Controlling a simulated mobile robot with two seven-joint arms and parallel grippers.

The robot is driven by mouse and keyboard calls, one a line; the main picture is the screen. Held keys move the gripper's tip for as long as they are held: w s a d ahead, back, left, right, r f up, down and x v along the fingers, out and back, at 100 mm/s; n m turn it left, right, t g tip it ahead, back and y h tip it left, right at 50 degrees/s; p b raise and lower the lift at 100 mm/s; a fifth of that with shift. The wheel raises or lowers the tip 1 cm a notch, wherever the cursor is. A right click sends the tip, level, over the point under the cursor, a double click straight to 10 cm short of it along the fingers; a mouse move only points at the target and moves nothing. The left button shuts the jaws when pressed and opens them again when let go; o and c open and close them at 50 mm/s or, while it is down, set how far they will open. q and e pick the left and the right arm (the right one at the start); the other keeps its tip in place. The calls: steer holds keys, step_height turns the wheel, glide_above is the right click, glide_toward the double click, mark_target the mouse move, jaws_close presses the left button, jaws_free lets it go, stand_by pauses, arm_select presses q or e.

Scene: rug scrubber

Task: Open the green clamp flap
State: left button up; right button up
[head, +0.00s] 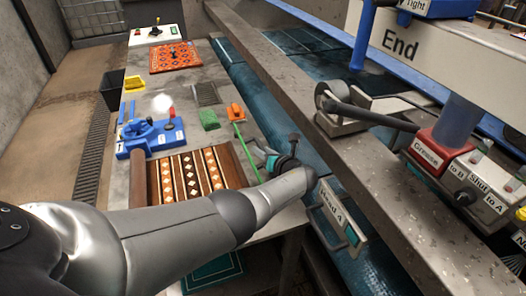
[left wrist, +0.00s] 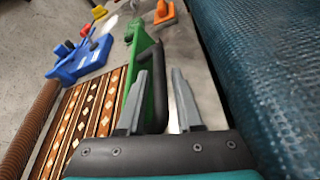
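The green clamp flap (head: 246,152) is a long narrow bar along the right edge of the patterned rug. In the left wrist view the green flap (left wrist: 146,72) runs away from me, with a dark loop handle (left wrist: 158,62) along its right side. My left gripper (head: 270,164) is over the near end of the flap. In the left wrist view its two fingers (left wrist: 161,72) are apart, with part of the dark handle showing between them. Whether they touch the handle is unclear. My right gripper is in neither view.
The brown rug (head: 192,172) lies left of the flap, its near-left end rolled. A blue device (head: 150,136), a green block (head: 209,119) and an orange object (head: 236,112) stand beyond. A grey metal beam (head: 290,88) and blue machine bed (left wrist: 262,65) lie to the right.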

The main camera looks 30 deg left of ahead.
arm_select(q)
steer(key=shift+o, duration=1)
steer(key=shift+r+p, duration=0.3)
steer(key=shift+r, duration=0.05)
step_height(320, 180, up, 9)
steer(key=p, duration=0.6)
steer(key=shift+r, duration=0.1)
step_height(320, 180, up, 10)
steer(key=p, duration=0.3)
steer(key=shift+p, duration=0.3)
